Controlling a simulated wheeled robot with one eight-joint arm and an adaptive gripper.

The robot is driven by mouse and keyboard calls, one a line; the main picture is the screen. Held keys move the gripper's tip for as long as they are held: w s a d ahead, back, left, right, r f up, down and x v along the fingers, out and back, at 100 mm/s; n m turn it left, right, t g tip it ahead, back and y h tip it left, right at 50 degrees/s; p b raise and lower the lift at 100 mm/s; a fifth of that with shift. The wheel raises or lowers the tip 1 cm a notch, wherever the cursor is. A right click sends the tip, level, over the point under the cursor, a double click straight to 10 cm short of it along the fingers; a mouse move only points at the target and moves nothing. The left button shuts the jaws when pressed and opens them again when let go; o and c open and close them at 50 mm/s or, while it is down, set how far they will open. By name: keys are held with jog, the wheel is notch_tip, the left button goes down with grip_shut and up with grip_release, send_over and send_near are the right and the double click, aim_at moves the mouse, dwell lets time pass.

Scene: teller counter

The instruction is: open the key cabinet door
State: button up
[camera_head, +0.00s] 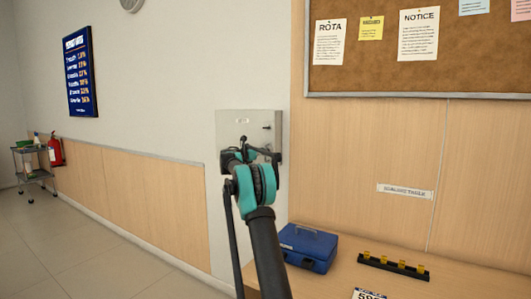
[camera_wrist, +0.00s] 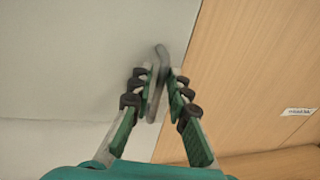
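The key cabinet (camera_head: 232,124) is a pale grey metal box on the wall. Its door looks shut, and a small dark lock or fitting shows near its upper right. My gripper is at the cabinet's lower front, where my arm hides part of the door. In the wrist view, a grey bar handle (camera_wrist: 160,61) stands out from the pale door face (camera_wrist: 100,45). My gripper (camera_wrist: 161,72) has its two green fingers leaning inward, one on each side of the handle. The tips appear to close on it with almost no gap.
A wooden counter (camera_head: 420,280) lies below right, with a blue cash box (camera_head: 309,246) and a dark strip with yellow pieces (camera_head: 394,265). A wood panel (camera_head: 365,150) adjoins the cabinet's right side. Open floor (camera_head: 60,245) lies to the left.

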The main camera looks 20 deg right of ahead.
jog(key=shift+d, duration=0.2)
grip_shut()
dwell(0.4)
